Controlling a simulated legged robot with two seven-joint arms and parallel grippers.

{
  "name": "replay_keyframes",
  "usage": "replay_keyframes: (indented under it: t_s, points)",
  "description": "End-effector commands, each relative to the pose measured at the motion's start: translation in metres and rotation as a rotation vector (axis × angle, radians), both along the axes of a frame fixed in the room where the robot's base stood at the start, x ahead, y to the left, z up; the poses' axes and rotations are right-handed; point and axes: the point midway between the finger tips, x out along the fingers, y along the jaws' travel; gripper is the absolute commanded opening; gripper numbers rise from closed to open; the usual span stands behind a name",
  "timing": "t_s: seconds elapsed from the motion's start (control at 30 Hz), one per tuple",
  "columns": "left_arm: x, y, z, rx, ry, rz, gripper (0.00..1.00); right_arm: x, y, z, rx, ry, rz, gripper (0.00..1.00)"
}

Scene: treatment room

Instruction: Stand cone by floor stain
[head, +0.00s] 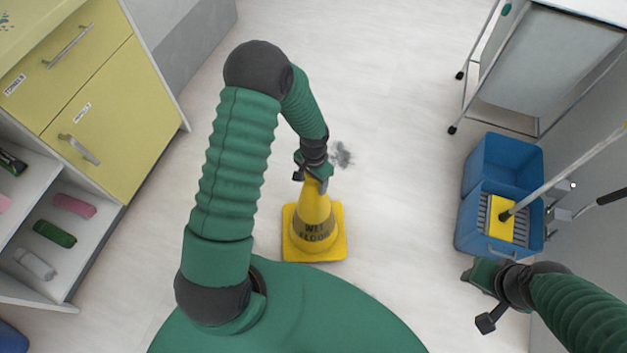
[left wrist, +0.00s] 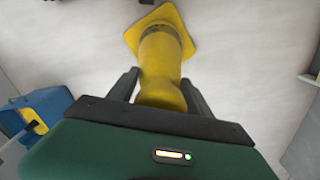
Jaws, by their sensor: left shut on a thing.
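The yellow wet-floor cone (head: 314,232) stands upright, or nearly so, in front of my base in the head view. My left gripper (head: 314,172) is shut on the cone's top. In the left wrist view the cone (left wrist: 160,65) sits between the two dark fingers of the left gripper (left wrist: 162,92), its square base beyond. I cannot tell whether its base touches the floor. The dark grey floor stain (head: 342,155) lies just beyond the cone, right of my left gripper. My right gripper (head: 482,300) is at the lower right, apart from the cone; its fingers look spread and empty.
A blue mop bucket (head: 503,165) with a yellow mop stands at the right, near my right gripper. A wheeled metal trolley (head: 530,75) is at the upper right. Yellow cabinets (head: 105,110) and a shelf with bottles line the left.

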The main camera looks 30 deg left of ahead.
Motion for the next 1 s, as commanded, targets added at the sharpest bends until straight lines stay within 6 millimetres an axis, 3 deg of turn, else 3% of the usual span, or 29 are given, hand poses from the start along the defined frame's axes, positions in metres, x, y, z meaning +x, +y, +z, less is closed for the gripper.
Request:
replay_keyframes:
  t_s: [0.93, 0.97, 1.0]
  points:
    - [0.001, 0.0, -0.012, 0.001, -0.001, 0.0, 0.2, 0.0, 0.0, -0.008, 0.0, 0.0, 0.0, 0.36]
    - [0.001, 0.0, -0.012, 0.001, -0.001, 0.0, 0.6, 0.0, 0.0, -0.008, 0.0, 0.0, 0.0, 0.36]
    - [0.001, 0.0, -0.011, 0.001, -0.001, 0.0, 0.65, 0.0, 0.0, -0.007, 0.0, 0.0, 0.0, 0.36]
